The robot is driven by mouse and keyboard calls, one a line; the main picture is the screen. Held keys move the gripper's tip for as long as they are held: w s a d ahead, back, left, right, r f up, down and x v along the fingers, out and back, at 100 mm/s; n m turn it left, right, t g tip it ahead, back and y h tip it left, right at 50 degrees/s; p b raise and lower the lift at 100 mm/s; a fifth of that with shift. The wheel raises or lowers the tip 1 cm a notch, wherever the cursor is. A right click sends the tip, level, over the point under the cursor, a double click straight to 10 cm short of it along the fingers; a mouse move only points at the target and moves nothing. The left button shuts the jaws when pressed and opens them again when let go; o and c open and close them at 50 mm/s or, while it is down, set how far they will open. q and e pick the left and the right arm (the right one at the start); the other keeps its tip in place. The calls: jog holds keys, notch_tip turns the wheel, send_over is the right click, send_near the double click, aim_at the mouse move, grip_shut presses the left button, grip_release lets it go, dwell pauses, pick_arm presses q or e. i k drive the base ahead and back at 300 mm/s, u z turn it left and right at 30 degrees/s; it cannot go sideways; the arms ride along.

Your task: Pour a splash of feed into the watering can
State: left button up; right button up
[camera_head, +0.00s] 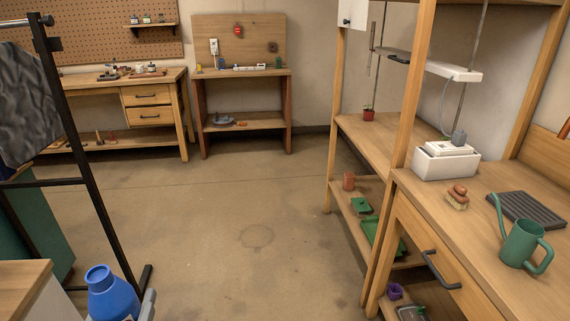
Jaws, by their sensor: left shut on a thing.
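The green watering can (521,244) stands upright on the wooden bench at the right, its spout pointing up and to the left. A blue bottle (111,292), likely the feed, is at the bottom left, with its lower part cut off by the frame edge. My left gripper (143,306) is shut on the blue bottle; only a grey part of it shows at the bottle's right side. My right gripper is out of view.
By the watering can lie a dark ribbed mat (526,209), a brush (457,197) and a white box (445,161). A bench drawer handle (440,270) sticks out. A black rack (85,150) stands at left. The middle floor (230,220) is clear.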

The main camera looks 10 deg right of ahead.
aim_at(525, 235)
jog(key=i, duration=1.2)
jog(key=z, duration=3.45)
